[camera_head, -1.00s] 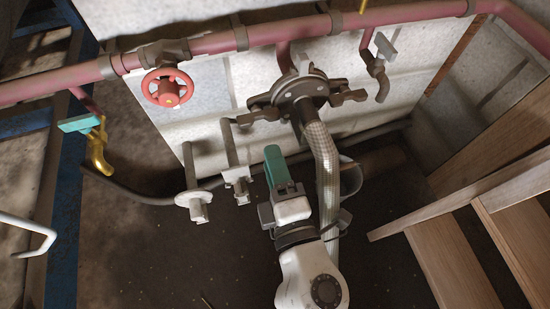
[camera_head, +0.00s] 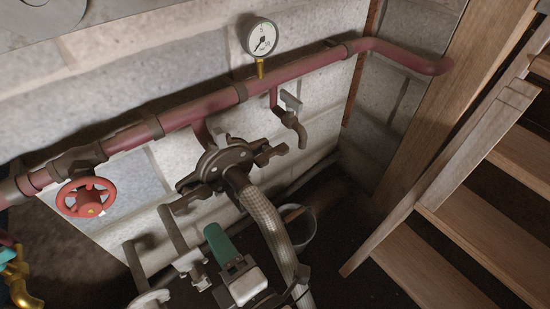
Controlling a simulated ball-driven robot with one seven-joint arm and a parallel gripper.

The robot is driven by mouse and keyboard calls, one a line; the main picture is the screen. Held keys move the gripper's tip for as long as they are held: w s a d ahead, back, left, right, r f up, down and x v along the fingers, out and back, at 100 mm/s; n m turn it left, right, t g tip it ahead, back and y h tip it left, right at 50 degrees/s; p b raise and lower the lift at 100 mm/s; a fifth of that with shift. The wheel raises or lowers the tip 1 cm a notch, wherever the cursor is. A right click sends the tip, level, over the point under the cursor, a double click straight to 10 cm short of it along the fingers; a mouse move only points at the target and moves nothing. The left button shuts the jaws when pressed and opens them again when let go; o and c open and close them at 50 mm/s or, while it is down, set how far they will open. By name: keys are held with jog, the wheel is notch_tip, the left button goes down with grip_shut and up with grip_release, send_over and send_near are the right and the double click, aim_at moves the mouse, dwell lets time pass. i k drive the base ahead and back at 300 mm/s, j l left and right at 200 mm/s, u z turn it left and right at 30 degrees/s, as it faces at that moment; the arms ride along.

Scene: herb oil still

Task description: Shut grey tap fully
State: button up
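The grey tap (camera_head: 291,117) hangs on a short stub under the red pipe, right of the dark round flange. Its flat grey lever (camera_head: 290,100) sits on top of the body, and its curved spout points down. From this angle I cannot tell how far the tap is turned.
The red pipe (camera_head: 198,105) runs along the block wall, with a red handwheel (camera_head: 86,197) and a pressure gauge (camera_head: 259,37). The flange (camera_head: 222,165) and braided hose (camera_head: 262,218) stand between my gripper and the tap. A bucket (camera_head: 300,229) is behind the hose. Wooden stairs (camera_head: 440,245) fill the right.

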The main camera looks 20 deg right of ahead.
aim_at(292, 104)
jog(key=i+z, duration=0.15)
jog(key=z, duration=0.2)
jog(key=i+z, duration=0.15)
jog(key=z, duration=0.25)
jog(key=i+j+z, duration=0.1)
jog(key=z, duration=0.25)
jog(key=i, duration=0.05)
